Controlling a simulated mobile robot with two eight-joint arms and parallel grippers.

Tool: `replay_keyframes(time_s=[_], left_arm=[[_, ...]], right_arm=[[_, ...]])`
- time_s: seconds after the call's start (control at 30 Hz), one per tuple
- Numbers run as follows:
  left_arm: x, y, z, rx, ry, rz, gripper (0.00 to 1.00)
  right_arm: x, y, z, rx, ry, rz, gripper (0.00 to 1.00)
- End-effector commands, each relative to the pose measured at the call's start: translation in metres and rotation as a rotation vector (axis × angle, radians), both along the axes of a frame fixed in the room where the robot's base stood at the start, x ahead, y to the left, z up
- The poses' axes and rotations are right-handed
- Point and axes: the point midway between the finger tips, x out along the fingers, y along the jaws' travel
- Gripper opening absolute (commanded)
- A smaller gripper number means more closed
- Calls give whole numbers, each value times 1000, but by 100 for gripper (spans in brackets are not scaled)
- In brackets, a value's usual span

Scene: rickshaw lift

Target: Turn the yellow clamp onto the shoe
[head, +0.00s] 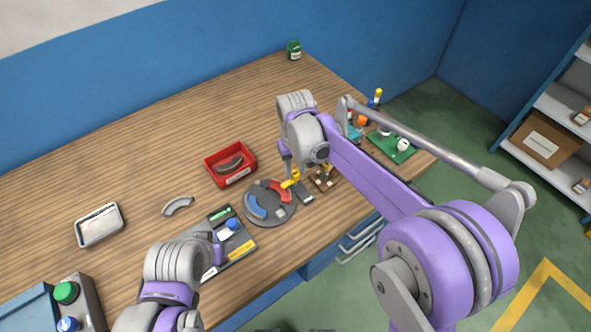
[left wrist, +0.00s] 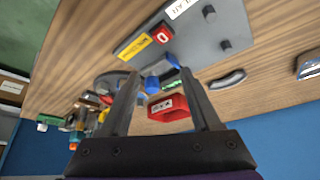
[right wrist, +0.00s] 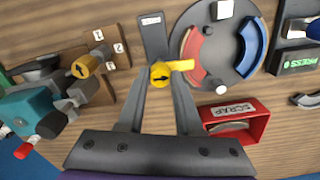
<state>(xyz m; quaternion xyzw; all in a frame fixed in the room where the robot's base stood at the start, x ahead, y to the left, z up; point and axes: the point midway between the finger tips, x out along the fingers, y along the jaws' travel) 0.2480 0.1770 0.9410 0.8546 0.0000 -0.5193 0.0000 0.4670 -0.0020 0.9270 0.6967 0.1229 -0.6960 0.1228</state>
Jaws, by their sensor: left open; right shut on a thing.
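The yellow clamp (right wrist: 162,76) has a round knob with a black arrow and a short arm pointing right in the right wrist view. The arm's end overlaps the red curved shoe (right wrist: 190,50) on the round grey plate (right wrist: 214,82); whether it touches is unclear. My right gripper (right wrist: 160,80) is shut on the clamp's knob. In the head view the clamp (head: 291,181) is partly visible below that gripper. A blue shoe (head: 256,207) lies on the plate's other side. My left gripper (left wrist: 158,76) is open and empty, above the panel with the blue button (left wrist: 152,84).
A red scrap bin (head: 230,170) holding a dark curved piece stands behind the plate. A wooden block with a yellow knob (right wrist: 88,65) is close beside the clamp. A loose grey shoe (head: 178,206) and a metal tray (head: 99,225) lie left.

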Motion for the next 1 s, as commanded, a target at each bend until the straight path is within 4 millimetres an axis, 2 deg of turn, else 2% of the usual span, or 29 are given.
replay_keyframes(time_s=[0.2,0.23,0.37,0.4,0.67,0.77,0.87,1.0], left_arm=[[0,0,0,0,0,0,64],[0,0,0,0,0,0,64],[0,0,0,0,0,0,64],[0,0,0,0,0,0,64],[0,0,0,0,0,0,64],[0,0,1,0,-1,0,64],[1,0,2,0,-1,0,64],[1,0,4,0,-2,0,64]], right_arm=[[0,0,0,0,1,-1,0],[0,0,0,0,1,-1,37],[0,0,0,0,1,0,61],[0,0,0,0,1,0,64],[0,0,1,0,1,1,64],[0,0,7,0,1,1,64],[0,0,21,0,0,2,64],[0,0,50,0,0,1,64]])
